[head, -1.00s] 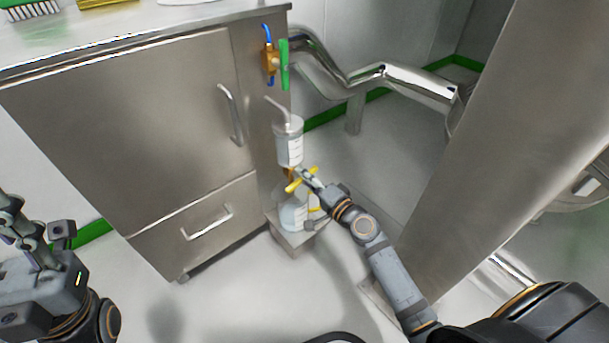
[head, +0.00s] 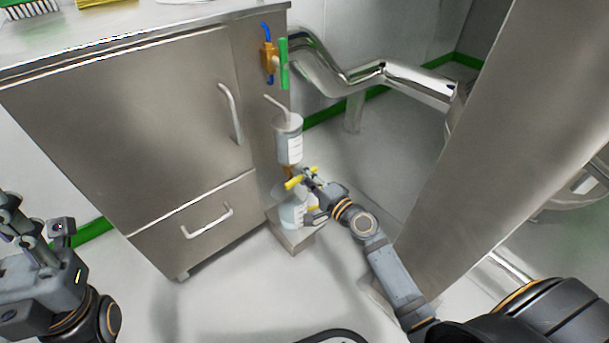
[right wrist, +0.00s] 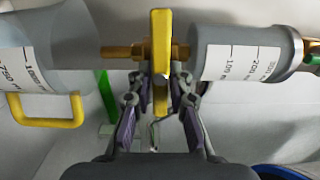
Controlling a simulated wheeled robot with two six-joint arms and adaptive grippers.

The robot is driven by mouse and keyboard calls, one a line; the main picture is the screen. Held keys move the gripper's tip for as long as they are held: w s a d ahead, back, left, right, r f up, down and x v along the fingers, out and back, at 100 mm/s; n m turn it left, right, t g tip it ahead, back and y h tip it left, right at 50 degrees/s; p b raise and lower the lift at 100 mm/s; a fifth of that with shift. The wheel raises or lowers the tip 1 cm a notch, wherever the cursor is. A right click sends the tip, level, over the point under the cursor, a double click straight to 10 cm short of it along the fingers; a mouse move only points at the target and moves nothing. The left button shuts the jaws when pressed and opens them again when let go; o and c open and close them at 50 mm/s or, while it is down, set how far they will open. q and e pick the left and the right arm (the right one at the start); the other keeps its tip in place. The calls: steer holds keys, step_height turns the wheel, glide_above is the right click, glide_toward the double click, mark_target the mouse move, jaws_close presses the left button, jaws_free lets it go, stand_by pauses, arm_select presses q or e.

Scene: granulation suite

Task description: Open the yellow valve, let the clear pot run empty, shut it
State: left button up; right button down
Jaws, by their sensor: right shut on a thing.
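The yellow valve handle (head: 293,184) sits on a brass stem under the clear pot (head: 289,141), at the cabinet's right side. In the right wrist view the yellow handle (right wrist: 161,60) stands crosswise to the brass pipe (right wrist: 117,52). The labelled clear pot (right wrist: 238,55) is right of it. My right gripper (right wrist: 161,95) is shut on the yellow handle, one finger on each side. A jug (head: 290,214) with a yellow grip stands below, partly hidden by my gripper. I cannot make out the pot's liquid level. My left gripper (head: 38,222) is open and empty at the left edge.
The jug stands on a small steel stand (head: 290,243). A valve with a green handle (head: 284,63) is higher on the steel cabinet (head: 130,140). A bent steel pipe (head: 415,82) and a wide steel column (head: 500,150) are at right. The front floor is mostly clear.

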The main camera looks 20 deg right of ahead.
steer(key=c, duration=1.3)
jaws_free()
steer(key=shift+o, duration=0.2)
steer(key=shift+d, duration=0.1)
steer(key=v, duration=0.7)
steer(key=shift+s, duration=0.25)
